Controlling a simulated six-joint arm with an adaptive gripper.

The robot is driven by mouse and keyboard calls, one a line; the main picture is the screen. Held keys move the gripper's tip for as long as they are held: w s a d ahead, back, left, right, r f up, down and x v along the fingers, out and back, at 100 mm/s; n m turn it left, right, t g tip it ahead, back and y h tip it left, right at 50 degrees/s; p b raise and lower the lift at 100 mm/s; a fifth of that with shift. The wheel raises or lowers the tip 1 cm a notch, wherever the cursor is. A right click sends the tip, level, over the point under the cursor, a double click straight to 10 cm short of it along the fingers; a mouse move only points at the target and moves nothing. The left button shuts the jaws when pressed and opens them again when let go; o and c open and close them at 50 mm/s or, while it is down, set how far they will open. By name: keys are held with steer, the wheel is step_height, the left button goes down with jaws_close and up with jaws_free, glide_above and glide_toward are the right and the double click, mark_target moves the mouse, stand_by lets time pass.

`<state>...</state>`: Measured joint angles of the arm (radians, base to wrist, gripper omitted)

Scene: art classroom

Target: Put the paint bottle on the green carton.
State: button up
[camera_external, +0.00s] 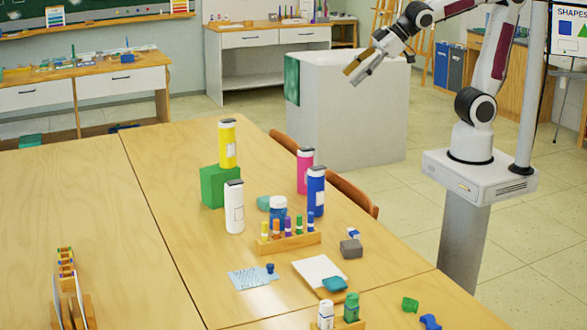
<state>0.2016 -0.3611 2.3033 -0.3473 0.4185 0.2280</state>
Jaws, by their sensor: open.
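The green carton (213,188) stands on the large wooden table, left of the middle of the picture. A yellow paint bottle (228,144) with a dark cap stands upright on top of the carton, by what this view shows. A white paint bottle (234,208) stands on the table just in front of the carton and hides part of it. A pink bottle (304,171) and a blue bottle (316,191) stand to the right. My gripper (359,68) is open and empty, raised well away from the bottles and carton, at the upper right.
A blue jar (278,213) and a wooden rack (290,243) with several small tubes stand right of the white bottle. A grey block (351,248) and white pad (319,272) lie nearer. Chairs (352,194) line the table's right edge. The table's left part is mostly clear.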

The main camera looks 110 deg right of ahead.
steer(key=s+a+f+n+g+y, duration=0.1)
steer(key=s+a+f, duration=0.1)
steer(key=s+a, duration=0.4)
steer(key=s+a+f+n+g+y, duration=0.1)
steer(key=s+a+f+g+y, duration=0.1)
steer(key=s+a, duration=0.4)
steer(key=s+f, duration=0.1)
steer(key=s, duration=0.4)
steer(key=shift+s+f+y, duration=0.25)
steer(key=shift+y, duration=0.05)
